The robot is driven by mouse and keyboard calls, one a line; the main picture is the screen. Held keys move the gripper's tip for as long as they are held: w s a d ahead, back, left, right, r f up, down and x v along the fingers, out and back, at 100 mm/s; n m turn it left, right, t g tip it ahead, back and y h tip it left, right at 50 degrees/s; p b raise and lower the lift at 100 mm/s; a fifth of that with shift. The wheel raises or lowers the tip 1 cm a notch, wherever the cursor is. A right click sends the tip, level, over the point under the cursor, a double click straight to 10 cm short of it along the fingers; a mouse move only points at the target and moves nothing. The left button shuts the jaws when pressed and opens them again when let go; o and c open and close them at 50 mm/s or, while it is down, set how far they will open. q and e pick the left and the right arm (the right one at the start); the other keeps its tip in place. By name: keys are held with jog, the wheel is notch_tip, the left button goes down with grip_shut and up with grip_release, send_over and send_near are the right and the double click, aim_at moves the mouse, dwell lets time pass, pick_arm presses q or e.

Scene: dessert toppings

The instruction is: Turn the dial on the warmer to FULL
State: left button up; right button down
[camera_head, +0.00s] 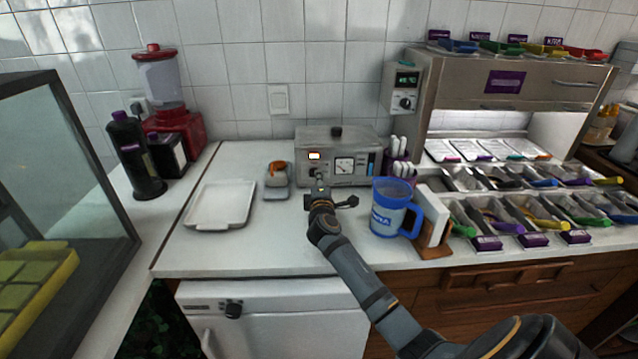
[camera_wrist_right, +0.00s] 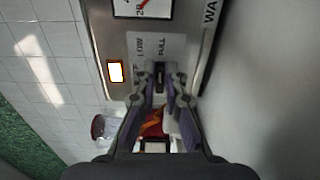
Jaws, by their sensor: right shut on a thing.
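My right gripper (camera_head: 319,182) is at the lower left of that front and hides the dial there. In the right wrist view the warmer panel (camera_wrist_right: 120,50) appears turned sideways, with a FULL label and another small label beside the dial. My right gripper (camera_wrist_right: 161,88) is shut on the small dark dial (camera_wrist_right: 160,72). The dial's exact setting is hard to read. My left gripper is not in view.
A blue-banded jug (camera_head: 390,212) stands right of my right arm, beside a wooden holder (camera_head: 432,240). A white tray (camera_head: 220,205) and a small scale-like item with an orange top (camera_head: 277,178) lie to the left.

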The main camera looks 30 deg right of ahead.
jog(key=shift+m, duration=0.3)
jog(key=c, duration=1.4)
grip_release()
jog(key=v, duration=1.2)
jog(key=shift+a, duration=0.1)
